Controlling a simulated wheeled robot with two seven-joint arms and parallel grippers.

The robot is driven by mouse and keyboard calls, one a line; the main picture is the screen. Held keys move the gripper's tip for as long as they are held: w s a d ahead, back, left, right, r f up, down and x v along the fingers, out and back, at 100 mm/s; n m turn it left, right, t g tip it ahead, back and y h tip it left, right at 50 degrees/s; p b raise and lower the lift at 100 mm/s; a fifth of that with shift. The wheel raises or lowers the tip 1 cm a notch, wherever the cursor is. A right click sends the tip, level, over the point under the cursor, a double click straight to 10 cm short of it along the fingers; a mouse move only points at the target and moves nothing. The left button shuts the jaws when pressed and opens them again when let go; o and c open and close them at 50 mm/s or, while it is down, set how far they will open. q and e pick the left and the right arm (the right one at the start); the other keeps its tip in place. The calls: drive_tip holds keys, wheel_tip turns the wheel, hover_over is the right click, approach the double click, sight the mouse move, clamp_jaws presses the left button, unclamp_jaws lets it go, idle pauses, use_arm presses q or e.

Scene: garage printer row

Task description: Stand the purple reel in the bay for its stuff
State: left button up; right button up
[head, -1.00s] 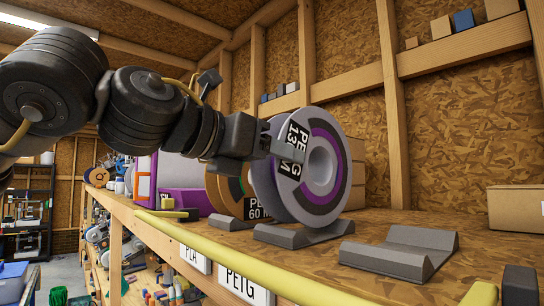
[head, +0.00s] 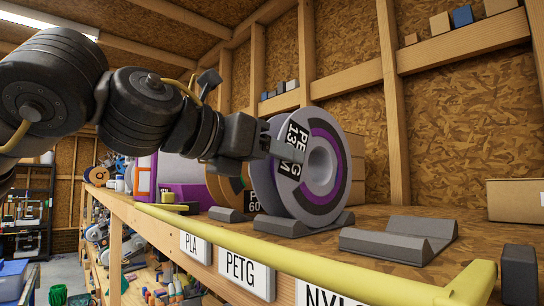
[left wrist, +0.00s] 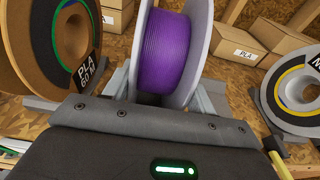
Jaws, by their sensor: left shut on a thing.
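The purple reel (head: 332,135), grey-flanged with purple filament and a black PETG label, stands upright in the head view. Its lower rim sits down in the grey cradle (head: 285,228) above the PETG sign (head: 247,272); whether it bears fully on the cradle is hard to tell. My left gripper (head: 284,150) is shut on the upper near side of the reel. In the left wrist view the purple filament (left wrist: 165,50) shows between the flanges, with grey fingers on either side. My right gripper is not in view.
A brown PLA reel (head: 222,190) stands close on the left. An empty cradle (head: 400,240) lies to the right, and a yellow rail (head: 300,262) runs along the shelf front. The left wrist view shows another reel (left wrist: 297,95) at right and cardboard boxes (left wrist: 235,45) behind.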

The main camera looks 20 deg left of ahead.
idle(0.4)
use_arm(q)
drive_tip(key=o, duration=2.1)
drive_tip(key=shift+f, duration=0.1)
drive_tip(key=shift+s, duration=0.1)
drive_tip(key=shift+b+v, duration=2)
drive_tip(key=shift+v, duration=3.4)
